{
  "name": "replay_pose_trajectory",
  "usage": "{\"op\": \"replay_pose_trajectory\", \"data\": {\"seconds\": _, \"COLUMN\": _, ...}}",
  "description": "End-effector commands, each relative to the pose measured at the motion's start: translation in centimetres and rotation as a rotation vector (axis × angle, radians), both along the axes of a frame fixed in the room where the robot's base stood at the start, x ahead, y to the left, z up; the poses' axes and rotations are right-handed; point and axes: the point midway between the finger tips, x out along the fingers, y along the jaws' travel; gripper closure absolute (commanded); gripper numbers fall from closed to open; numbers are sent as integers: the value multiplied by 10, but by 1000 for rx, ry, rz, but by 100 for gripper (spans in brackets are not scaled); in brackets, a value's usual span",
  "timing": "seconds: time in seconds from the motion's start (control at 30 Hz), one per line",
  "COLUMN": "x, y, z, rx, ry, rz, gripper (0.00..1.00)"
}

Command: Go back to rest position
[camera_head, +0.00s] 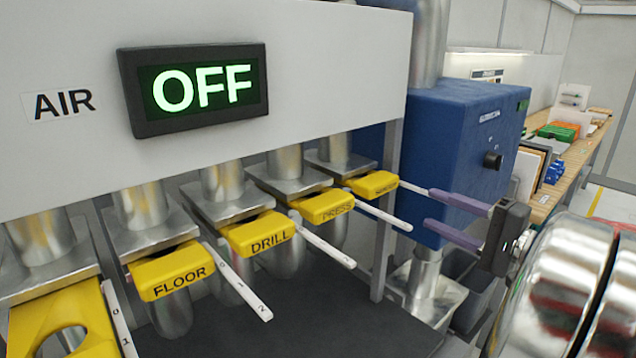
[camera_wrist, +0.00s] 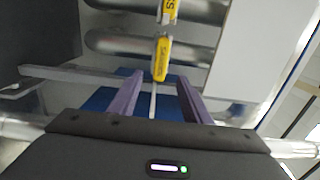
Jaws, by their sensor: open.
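My gripper (camera_head: 458,217) is at the right in the head view, with its two purple fingers apart and pointing left toward the farthest yellow blast gate (camera_head: 372,184). The white slide handle (camera_head: 412,190) of that gate reaches toward the upper finger; whether they touch I cannot tell. In the wrist view, my gripper (camera_wrist: 156,100) has its fingers spread on either side of the thin white handle (camera_wrist: 153,104), below the yellow gate (camera_wrist: 161,58). No object is clearly gripped.
Yellow gates marked DRILL (camera_head: 262,234) and FLOOR (camera_head: 172,272) stand nearer, with white handles sticking out. A display (camera_head: 195,88) reads OFF beside an AIR label. A blue cabinet (camera_head: 455,140) stands behind my gripper. A workbench (camera_head: 570,150) runs along the right.

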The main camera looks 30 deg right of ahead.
Motion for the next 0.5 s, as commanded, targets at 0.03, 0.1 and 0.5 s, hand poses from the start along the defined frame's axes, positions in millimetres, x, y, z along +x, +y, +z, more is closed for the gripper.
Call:
{"op": "replay_pose_trajectory", "data": {"seconds": 0.03, "x": 0, "y": 0, "z": 0, "rx": 0, "ry": 0, "rz": 0, "gripper": 56}}
{"op": "replay_pose_trajectory", "data": {"seconds": 0.1, "x": 0, "y": 0, "z": 0, "rx": 0, "ry": 1, "rz": 1, "gripper": 56}}
{"op": "replay_pose_trajectory", "data": {"seconds": 0.5, "x": 18, "y": 65, "z": -67, "rx": -62, "ry": 279, "rz": 141, "gripper": 56}}
